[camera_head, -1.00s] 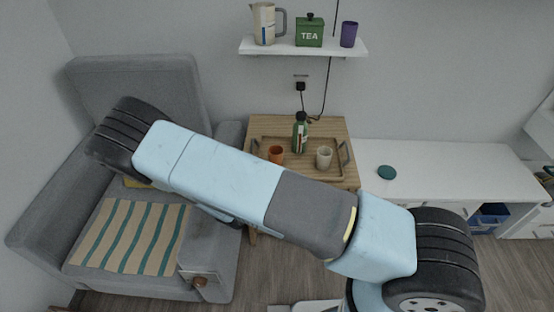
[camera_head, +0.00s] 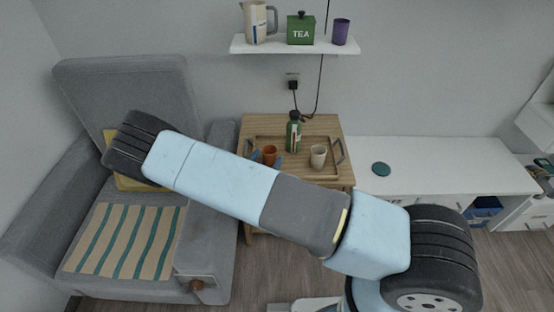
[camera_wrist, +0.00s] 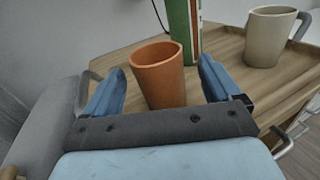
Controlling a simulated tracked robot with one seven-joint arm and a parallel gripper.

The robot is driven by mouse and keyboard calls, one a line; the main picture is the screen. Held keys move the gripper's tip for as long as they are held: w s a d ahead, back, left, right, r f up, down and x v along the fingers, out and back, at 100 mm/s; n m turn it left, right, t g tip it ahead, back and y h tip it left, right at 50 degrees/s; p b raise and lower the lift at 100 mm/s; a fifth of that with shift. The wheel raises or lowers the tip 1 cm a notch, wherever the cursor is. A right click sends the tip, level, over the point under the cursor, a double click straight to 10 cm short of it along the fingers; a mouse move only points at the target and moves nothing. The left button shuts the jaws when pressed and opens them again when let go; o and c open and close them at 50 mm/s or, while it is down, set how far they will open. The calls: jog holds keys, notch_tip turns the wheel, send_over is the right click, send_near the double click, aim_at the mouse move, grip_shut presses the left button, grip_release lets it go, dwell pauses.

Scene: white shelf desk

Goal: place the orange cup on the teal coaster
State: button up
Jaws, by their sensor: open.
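The orange cup (camera_head: 269,154) stands upright on a wooden tray on the small side table. In the wrist view the orange cup (camera_wrist: 159,76) is between the two blue fingers of my gripper (camera_wrist: 163,85), which is open, with a gap visible on both sides. In the head view my arm hides much of the gripper; blue finger parts show beside the cup. The teal coaster (camera_head: 381,169) lies flat and bare on the white desk, to the right of the side table.
The tray (camera_wrist: 225,62) also holds a green bottle (camera_head: 294,132) and a beige mug (camera_head: 318,156), right of the orange cup. A grey armchair (camera_head: 120,85) stands left. A wall shelf (camera_head: 295,46) holds a pitcher, tea tin and purple cup. The white desk (camera_head: 440,165) is clear around the coaster.

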aim_at(272, 148)
jog(key=x, duration=0.5)
jog(key=shift+a, duration=0.1)
jog(key=shift+r, duration=0.15)
jog(key=c, duration=1.3)
